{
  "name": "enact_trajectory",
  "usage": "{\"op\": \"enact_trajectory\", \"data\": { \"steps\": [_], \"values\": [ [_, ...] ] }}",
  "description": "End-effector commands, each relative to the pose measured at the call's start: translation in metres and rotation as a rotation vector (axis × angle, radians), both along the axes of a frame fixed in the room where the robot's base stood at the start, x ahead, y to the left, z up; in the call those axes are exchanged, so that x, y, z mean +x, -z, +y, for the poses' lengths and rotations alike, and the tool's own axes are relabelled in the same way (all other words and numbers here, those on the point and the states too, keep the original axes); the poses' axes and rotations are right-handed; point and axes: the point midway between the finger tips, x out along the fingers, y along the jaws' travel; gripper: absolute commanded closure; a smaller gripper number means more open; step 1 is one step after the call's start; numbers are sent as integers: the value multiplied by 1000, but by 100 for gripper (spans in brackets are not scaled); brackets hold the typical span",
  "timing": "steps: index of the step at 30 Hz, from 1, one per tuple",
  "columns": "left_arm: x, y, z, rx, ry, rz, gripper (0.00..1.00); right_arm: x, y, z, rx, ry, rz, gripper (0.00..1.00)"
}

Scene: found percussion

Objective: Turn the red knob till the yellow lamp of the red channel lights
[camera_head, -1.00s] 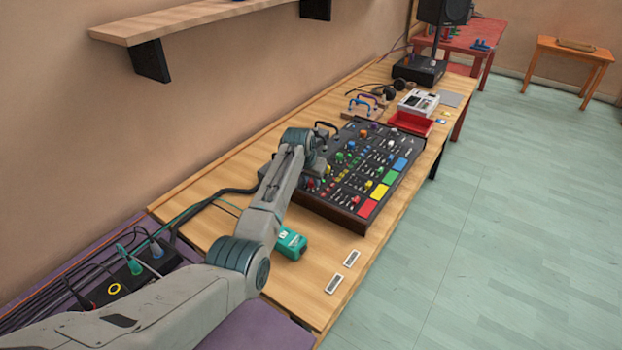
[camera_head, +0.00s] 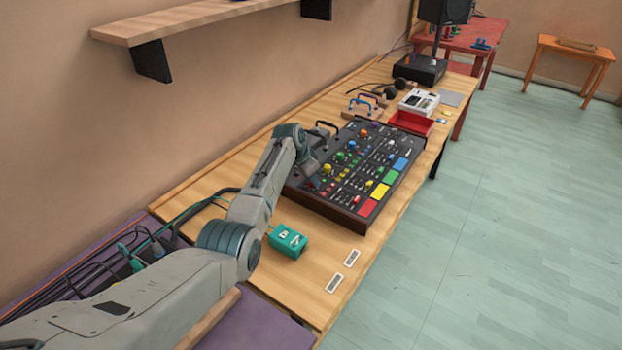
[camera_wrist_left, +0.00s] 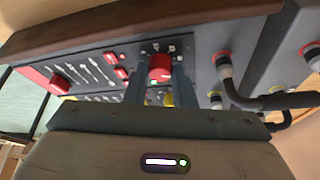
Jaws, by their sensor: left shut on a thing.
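The mixing desk (camera_head: 330,208) lies on the wooden bench, with rows of coloured knobs and a red pad (camera_head: 368,208) at its near corner. My left gripper (camera_wrist_left: 159,74) reaches down over the desk's near left part. In the left wrist view its two fingers stand on either side of the red knob (camera_wrist_left: 160,63), shut on it. In the head view my wrist mostly hides that knob. Small coloured spots show around the knob, but I cannot tell whether the red channel's yellow lamp is lit. My right gripper is not in view.
A teal box (camera_head: 288,241) sits on the bench near my left arm. A red tray (camera_head: 411,123) and a white device (camera_head: 418,102) lie beyond the desk. The bench front is mostly clear.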

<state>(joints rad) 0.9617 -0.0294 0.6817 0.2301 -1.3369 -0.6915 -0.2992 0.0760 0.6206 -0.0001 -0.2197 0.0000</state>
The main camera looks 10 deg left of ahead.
Motion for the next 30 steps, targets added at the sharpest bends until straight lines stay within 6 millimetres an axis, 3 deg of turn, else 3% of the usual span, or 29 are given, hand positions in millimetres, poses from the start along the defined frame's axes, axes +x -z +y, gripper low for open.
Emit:
{"op": "enact_trajectory", "data": {
  "steps": [19,20,22,23,30],
  "values": [
    [1,-1,0,0,67,-1,100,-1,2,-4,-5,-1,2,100],
    [1,-1,0,0,67,-1,73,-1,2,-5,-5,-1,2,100],
    [1,-1,0,0,66,-1,60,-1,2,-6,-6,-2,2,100],
    [1,-1,0,0,66,-1,56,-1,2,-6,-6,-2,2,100],
    [0,0,0,0,66,0,56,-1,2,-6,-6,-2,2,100]
  ]
}}
